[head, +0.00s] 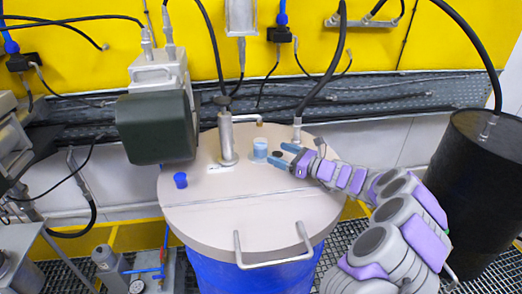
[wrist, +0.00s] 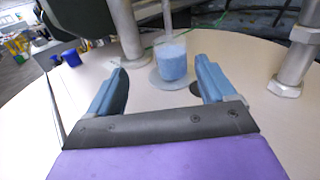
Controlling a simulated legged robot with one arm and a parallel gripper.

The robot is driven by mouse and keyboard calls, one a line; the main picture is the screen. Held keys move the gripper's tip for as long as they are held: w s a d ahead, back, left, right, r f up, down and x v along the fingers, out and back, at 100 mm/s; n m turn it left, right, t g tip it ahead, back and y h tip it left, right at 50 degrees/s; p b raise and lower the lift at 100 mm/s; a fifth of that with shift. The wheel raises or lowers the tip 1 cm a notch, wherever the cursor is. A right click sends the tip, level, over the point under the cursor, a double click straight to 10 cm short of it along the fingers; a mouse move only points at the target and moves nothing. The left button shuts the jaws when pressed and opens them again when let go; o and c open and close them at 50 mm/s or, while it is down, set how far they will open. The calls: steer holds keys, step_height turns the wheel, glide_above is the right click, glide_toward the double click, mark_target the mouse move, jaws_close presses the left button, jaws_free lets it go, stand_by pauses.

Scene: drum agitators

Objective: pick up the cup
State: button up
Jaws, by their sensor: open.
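The cup (head: 260,150) is a small speckled blue-grey cup standing upright on the round beige drum lid (head: 220,216), near the lid's back middle. In the wrist view the cup (wrist: 170,60) stands just beyond and between my fingertips, on a grey round disc. My gripper (head: 281,155) is low over the lid, to the right of the cup in the head view. In the wrist view my gripper (wrist: 163,72) has its two blue fingers spread wide, with nothing between them. The cup looks apart from both fingers.
A steel post (head: 226,138) stands left of the cup. A hose fitting (head: 297,131) rises behind on the right. A dark green motor housing (head: 158,127) overhangs the lid's left. A handle (head: 272,243) sits at front; the lid's front is mostly clear.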

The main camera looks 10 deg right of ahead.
mark_target(255, 140)
steer(key=shift+w+d+f, duration=0.25)
steer(key=shift+d, duration=0.2)
steer(key=shift+w+a+m, duration=0.2)
steer(key=shift+w+m, duration=0.1)
steer(key=b+x, duration=0.1)
steer(key=x, duration=0.5)
steer(key=shift+s+a, duration=0.1)
steer(key=shift+a, duration=0.05)
steer(key=w, duration=0.1)
steer(key=w+a+b, duration=0.1)
steer(key=w+a, duration=0.1)
steer(key=shift+w+r+b, duration=0.1)
steer(key=shift+w+b, duration=0.25)
steer(key=shift+w, duration=0.05)
steer(key=shift+w+a+r, duration=0.15)
steer(key=shift+a, duration=0.5)
steer(key=shift+d, duration=0.25)
steer(key=c, duration=1.2)
steer(key=shift+a, duration=0.1)
steer(key=shift+r, duration=0.25)
